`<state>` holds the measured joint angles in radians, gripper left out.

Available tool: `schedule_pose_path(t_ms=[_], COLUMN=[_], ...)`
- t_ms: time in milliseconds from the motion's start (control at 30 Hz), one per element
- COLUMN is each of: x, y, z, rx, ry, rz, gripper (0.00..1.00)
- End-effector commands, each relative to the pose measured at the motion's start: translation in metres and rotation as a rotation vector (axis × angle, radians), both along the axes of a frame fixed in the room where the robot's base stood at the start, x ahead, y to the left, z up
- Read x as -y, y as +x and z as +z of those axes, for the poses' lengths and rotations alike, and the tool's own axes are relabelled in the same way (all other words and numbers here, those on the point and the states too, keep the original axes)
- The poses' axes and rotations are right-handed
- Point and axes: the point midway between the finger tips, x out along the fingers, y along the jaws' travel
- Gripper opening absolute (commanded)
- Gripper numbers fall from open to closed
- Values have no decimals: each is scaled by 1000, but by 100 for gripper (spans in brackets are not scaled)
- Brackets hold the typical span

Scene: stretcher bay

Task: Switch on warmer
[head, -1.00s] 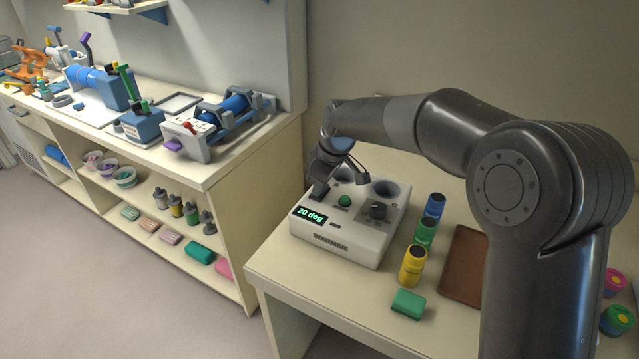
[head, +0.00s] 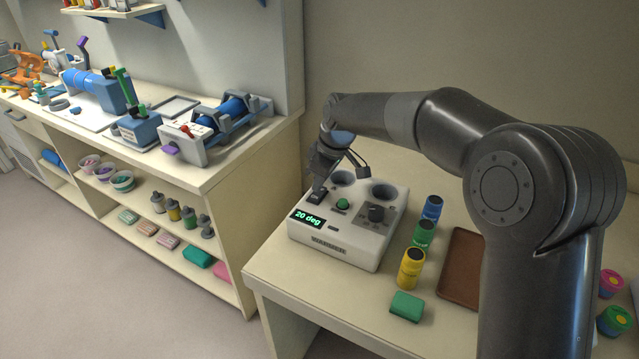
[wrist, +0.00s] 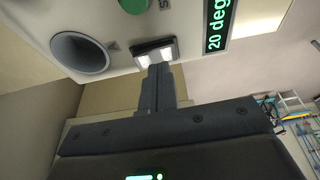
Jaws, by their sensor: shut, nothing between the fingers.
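The warmer (head: 345,245) is a pale box on the right-hand table in the head view. Its green display (head: 308,218) reads "20 deg". It has a small dark rocker switch (head: 316,196), a green button (head: 343,204), a dark knob (head: 376,212) and round wells in its top. My gripper (head: 319,187) is shut and empty, pointing down at the rocker switch. In the wrist view the shut fingertips (wrist: 156,68) are at the edge of the rocker switch (wrist: 155,50), which shows two bright patches. I cannot tell whether they touch it.
Blue, green and yellow bottles (head: 410,268) stand right of the warmer. A green block (head: 407,305) and a brown tray (head: 462,268) lie nearby. A long bench (head: 205,178) with equipment and shelves stands to the left. The table's front left corner is clear.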

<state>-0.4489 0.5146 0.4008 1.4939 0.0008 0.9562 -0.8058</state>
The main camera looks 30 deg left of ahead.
Motion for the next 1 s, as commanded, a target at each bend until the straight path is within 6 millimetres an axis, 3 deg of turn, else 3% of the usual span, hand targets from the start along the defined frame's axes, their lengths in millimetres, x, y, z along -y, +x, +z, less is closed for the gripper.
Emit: schedule_pose_path(t_ms=[167,500,700,1000], x=[0,22,27,28], y=[-4,-23,-28,-29], z=[34,102,121,124], rx=[5,4,2,1], ry=[4,2,1,1], rz=[0,-1,-2,0], gripper=[0,0,0,0])
